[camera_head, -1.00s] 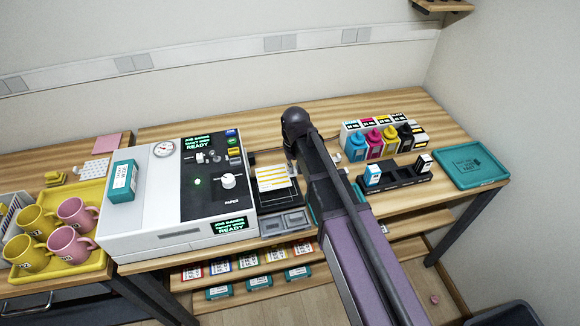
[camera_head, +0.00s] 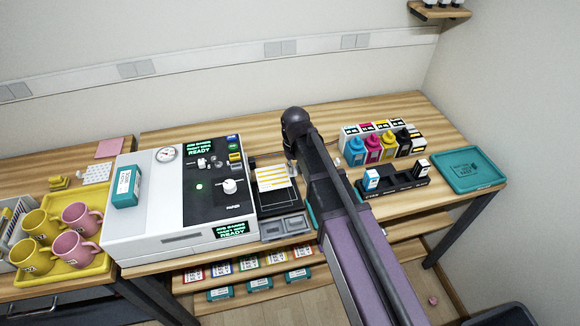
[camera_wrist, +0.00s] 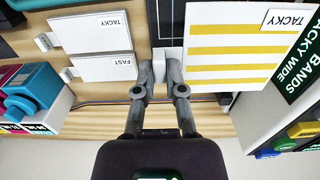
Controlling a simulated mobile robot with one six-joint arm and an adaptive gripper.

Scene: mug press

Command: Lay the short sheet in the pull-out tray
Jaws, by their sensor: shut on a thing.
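A white sheet with yellow stripes (camera_head: 272,178) shows left of my arm, over a dark tray-like frame (camera_head: 283,201) beside the press. In the wrist view the sheet (camera_wrist: 235,48) carries the label TACKY. My gripper (camera_wrist: 167,72) is shut on a small white tab at the sheet's left edge. My arm hides the gripper's fingertips in the head view. I cannot tell whether the sheet touches the dark frame or hangs just above it.
The white and black press (camera_head: 190,195) stands close on the left. Ink bottles (camera_head: 380,145) and a black rack (camera_head: 395,178) stand to the right, then a teal tray (camera_head: 468,168). A grey two-part panel (camera_head: 285,227) lies at the front. White TACKY and FAST cards (camera_wrist: 92,32) show at wrist left.

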